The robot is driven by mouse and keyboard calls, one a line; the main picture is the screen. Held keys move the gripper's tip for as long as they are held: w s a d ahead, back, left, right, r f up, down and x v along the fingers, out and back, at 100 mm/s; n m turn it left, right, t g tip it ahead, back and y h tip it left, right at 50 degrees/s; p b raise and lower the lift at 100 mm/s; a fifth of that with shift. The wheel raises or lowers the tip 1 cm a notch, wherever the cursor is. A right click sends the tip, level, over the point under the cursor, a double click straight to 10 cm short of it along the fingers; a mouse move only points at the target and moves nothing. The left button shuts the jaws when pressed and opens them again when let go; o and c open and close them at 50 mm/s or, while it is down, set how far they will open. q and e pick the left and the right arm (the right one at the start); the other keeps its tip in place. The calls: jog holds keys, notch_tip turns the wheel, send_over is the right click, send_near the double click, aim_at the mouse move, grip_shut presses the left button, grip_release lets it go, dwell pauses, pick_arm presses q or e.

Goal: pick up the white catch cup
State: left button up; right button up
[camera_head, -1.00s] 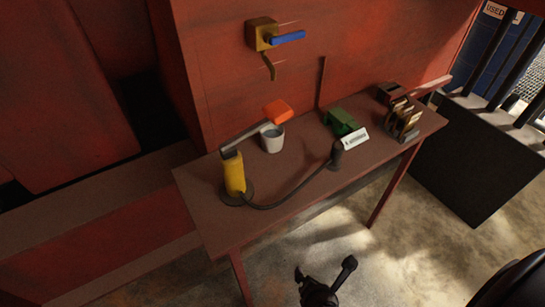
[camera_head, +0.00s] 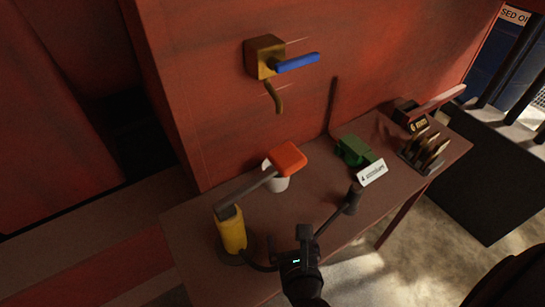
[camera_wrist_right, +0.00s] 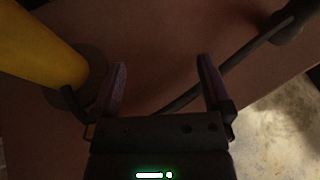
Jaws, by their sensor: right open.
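The white catch cup (camera_head: 277,183) stands upright on the bench at the wall side. An orange block on a grey lever hangs over it and hides part of its rim. My right gripper (camera_head: 300,240) is open and empty, over the front of the bench, nearer the camera than the cup. In the right wrist view its two fingers (camera_wrist_right: 160,66) are spread, with a black hose and bare bench beyond them. The cup does not show in that view. My left gripper is not in view.
A yellow cylinder (camera_head: 231,232) with the grey lever (camera_head: 245,190) stands left of my gripper; it also shows in the wrist view (camera_wrist_right: 35,50). A black hose (camera_head: 332,215) runs to a black fitting (camera_head: 352,197). Right are a green block (camera_head: 352,150), label (camera_head: 370,173) and rack (camera_head: 425,152).

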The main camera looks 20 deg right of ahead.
aim_at(279, 184)
jog(key=w+d, duration=0.1)
jog(key=w, duration=0.2)
jog(key=w+d+b, duration=0.1)
jog(key=w, duration=0.3)
jog(key=w+d+b, duration=0.1)
jog(key=w, duration=0.3)
jog(key=shift+w+d, duration=0.1)
jog(key=shift+d, duration=0.1)
jog(key=b+x, duration=0.3)
jog(key=x, duration=0.1)
jog(key=shift+w+f, duration=0.25)
jog(key=shift+w, duration=0.1)
jog(key=shift+w+d, duration=0.1)
jog(key=shift+w, duration=0.05)
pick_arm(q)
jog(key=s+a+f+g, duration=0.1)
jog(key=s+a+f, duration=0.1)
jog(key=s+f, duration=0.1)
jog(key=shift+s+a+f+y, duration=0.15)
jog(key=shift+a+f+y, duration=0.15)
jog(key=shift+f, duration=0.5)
pick_arm(e)
jog(key=shift+r, duration=0.15)
